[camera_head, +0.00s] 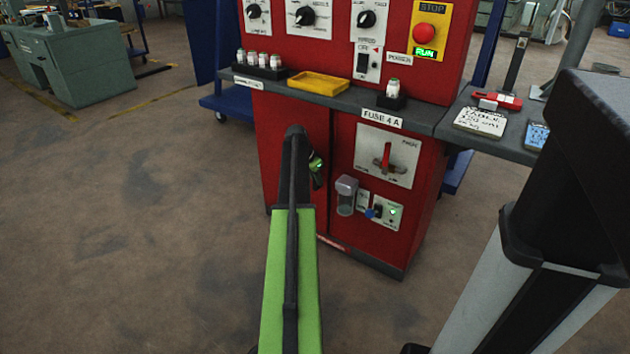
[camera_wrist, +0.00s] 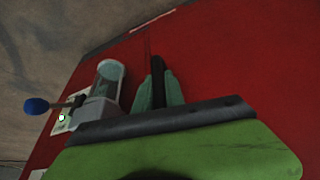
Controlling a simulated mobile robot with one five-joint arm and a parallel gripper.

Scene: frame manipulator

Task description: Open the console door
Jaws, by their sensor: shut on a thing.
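The red console (camera_head: 400,230) stands ahead, and its door (camera_head: 285,160) is the left lower panel under the shelf. In the head view, my green and black arm reaches up to the door's right side and hides part of it. My gripper (camera_head: 316,168) is at the seam beside the right-hand panel. In the wrist view, my gripper (camera_wrist: 157,88) has its teal fingers shut on a dark upright handle (camera_wrist: 157,68) against the red face. The door looks flush or nearly so; I cannot tell whether it is slightly ajar.
A clear cup-like fixture (camera_head: 346,195) and a blue knob (camera_head: 375,212) stick out right of the gripper. Above is the grey shelf (camera_head: 345,98) with a yellow tray (camera_head: 318,84). The floor (camera_head: 130,220) left of the console is clear.

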